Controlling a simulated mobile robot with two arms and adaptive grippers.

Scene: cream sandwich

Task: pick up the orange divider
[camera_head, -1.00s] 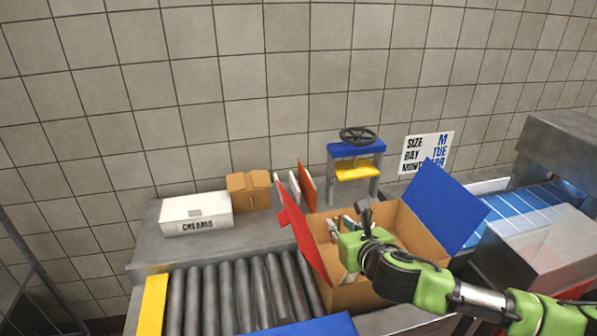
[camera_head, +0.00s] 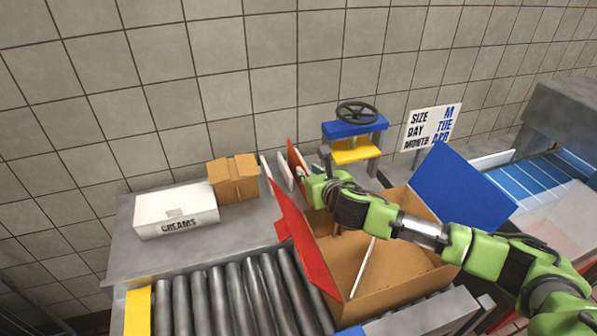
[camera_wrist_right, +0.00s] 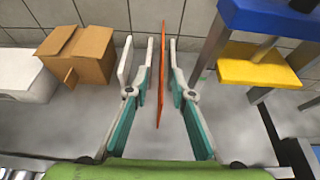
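The orange divider (camera_head: 294,156) stands upright on the grey counter, left of the blue and yellow press. It also shows edge-on in the right wrist view (camera_wrist_right: 163,75). My right gripper (camera_head: 312,168) is at the divider. In the wrist view its two fingers (camera_wrist_right: 161,60) stand on either side of the divider, with narrow gaps, so it looks open around it. In the head view, white dividers (camera_head: 284,170) stand just left of the orange one. One white panel (camera_wrist_right: 125,62) shows outside the left finger. My left gripper is not in view.
The press (camera_head: 353,130) stands close to the right of the divider. An open cardboard box (camera_head: 400,265) with red and blue flaps holds a thin white panel. A small brown box (camera_head: 233,180) and a white creams box (camera_head: 175,210) stand left. Rollers (camera_head: 235,300) run in front.

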